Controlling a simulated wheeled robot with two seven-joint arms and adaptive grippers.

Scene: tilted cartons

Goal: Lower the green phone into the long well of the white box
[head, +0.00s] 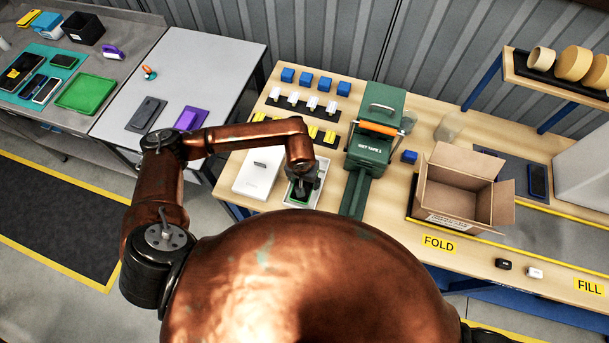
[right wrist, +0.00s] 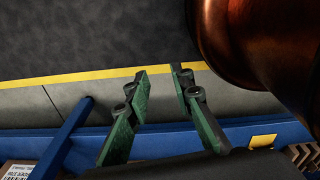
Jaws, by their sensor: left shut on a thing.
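The white box (head: 317,195) stands open on the wooden table's left part, with its white lid or second half (head: 257,173) beside it on the left. My left gripper (head: 301,193) is over the box, pointing down, and shut on the green phone (head: 297,198). Only a little green shows under the fingers; the gripper hides most of the phone and the long well, so I cannot tell how deep the phone sits. My right gripper (right wrist: 159,73) shows in the right wrist view, its green fingers apart and nothing between them, above the floor by a blue table frame.
A green wet tape machine (head: 374,150) stands right of the box. Behind the box are rows of white and yellow pieces and blue blocks (head: 305,78). An open carton (head: 460,190) stands further right. Phones (head: 147,113) lie on the grey table at left.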

